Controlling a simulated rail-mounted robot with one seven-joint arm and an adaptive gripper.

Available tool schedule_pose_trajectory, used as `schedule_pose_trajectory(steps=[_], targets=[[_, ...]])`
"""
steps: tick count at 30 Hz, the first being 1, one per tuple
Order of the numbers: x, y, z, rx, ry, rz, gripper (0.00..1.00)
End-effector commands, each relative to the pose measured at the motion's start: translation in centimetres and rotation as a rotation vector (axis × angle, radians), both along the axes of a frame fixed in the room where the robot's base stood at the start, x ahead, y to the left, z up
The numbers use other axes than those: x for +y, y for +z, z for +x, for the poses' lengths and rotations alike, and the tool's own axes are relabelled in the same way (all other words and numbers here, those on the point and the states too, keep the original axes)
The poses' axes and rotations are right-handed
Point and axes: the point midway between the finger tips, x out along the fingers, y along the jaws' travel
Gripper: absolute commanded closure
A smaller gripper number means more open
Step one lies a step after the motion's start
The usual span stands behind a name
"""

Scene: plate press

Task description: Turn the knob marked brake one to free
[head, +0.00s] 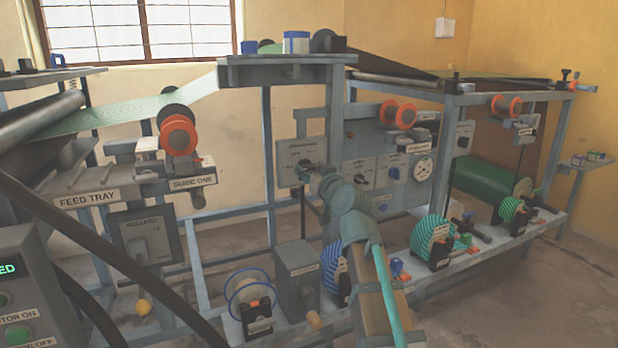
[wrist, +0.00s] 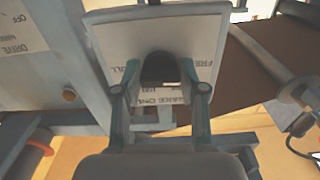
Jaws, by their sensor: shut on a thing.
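A pale panel (wrist: 117,37) marked brake one fills the upper middle of the wrist view, its lettering inverted. Free is readable at its right, and other lettering, partly covered, is at its left. The dark rounded brake one knob (wrist: 158,66) stands out from the panel between my fingers. My gripper (wrist: 160,88) is shut on this knob, one finger on each side. Which mark the knob points to I cannot tell. In the head view my gripper (head: 309,176) reaches a grey panel (head: 290,150) in the middle of the machine and covers most of the knob.
Right of that panel are a board with small dials and a round gauge (head: 422,167). A grey box with a tan handle (head: 299,278) stands below my arm. Striped rolls (head: 431,239) line the lower rail. A drive panel (wrist: 22,35) is close at left in the wrist view.

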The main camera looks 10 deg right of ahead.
Motion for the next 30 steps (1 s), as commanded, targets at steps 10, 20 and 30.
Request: schedule_pose_trajectory(steps=[10, 20, 30], targets=[[-0.04, -0.04, 0.01, -0.013, 0.000, -0.059, 0.93], [-0.04, -0.01, 0.01, -0.013, 0.000, -0.061, 0.57], [-0.03, 0.00, 0.01, -0.013, 0.000, -0.057, 0.33]])
